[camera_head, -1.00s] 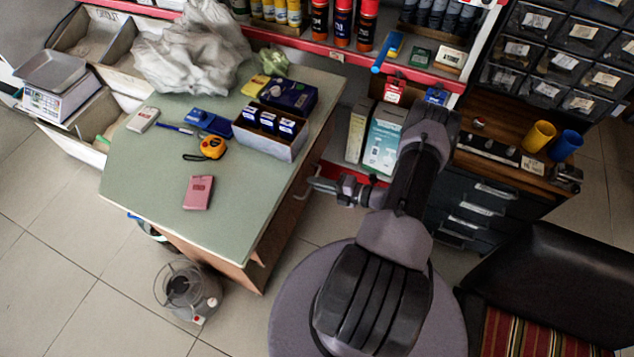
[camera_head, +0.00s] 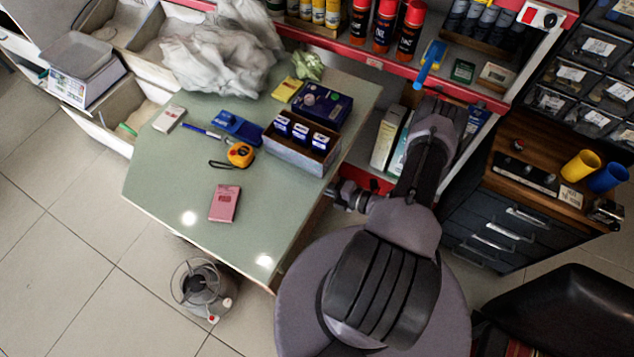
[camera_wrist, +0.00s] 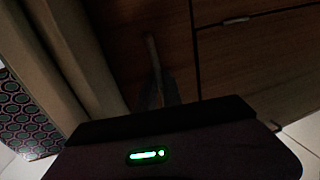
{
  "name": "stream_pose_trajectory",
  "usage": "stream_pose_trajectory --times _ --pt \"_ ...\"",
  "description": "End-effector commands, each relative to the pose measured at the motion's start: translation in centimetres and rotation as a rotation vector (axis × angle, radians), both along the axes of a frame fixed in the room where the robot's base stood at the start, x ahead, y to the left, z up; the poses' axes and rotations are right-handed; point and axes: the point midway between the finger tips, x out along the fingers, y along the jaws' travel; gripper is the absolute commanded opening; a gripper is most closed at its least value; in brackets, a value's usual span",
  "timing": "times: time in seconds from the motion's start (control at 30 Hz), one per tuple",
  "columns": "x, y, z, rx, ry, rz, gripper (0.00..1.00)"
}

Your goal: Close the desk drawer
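The desk (camera_head: 165,205) has a pale green top and fills the left middle of the head view. Its drawer side, facing right, is mostly hidden under the top and behind my arm. My gripper (camera_head: 343,195) is low beside that right edge, small and dark, so its fingers are unclear. The wrist view is dim and shows brown wooden fronts (camera_wrist: 225,65) with dark seams and a small handle (camera_wrist: 237,20). A narrow dark shape (camera_wrist: 156,80) stands before the wood; I cannot tell whether it is my fingers. How far the drawer stands out is not clear.
On the desk lie a pink pack (camera_head: 224,203), a yellow tape measure (camera_head: 240,154) and a box of blue packs (camera_head: 300,145). A dark drawer cabinet (camera_head: 500,225) and a black chair (camera_head: 560,310) stand to the right. A round heater-like device (camera_head: 203,288) stands on the floor.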

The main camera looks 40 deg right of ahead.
Motion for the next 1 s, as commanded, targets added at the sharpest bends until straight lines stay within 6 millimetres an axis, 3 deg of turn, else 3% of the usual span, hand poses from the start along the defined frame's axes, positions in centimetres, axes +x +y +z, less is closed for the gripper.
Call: stream_pose_trajectory --times 0.1,0.6,0.77,1.0 --pt "0.0 0.0 0.1 0.000 0.000 0.001 0.29" --pt "-0.6 -0.3 0.2 0.000 0.001 -0.003 0.29" --pt "-3.9 -1.8 1.2 -0.001 0.001 -0.007 0.29" --pt "-11.1 -4.7 2.8 -0.002 0.001 -0.006 0.29"
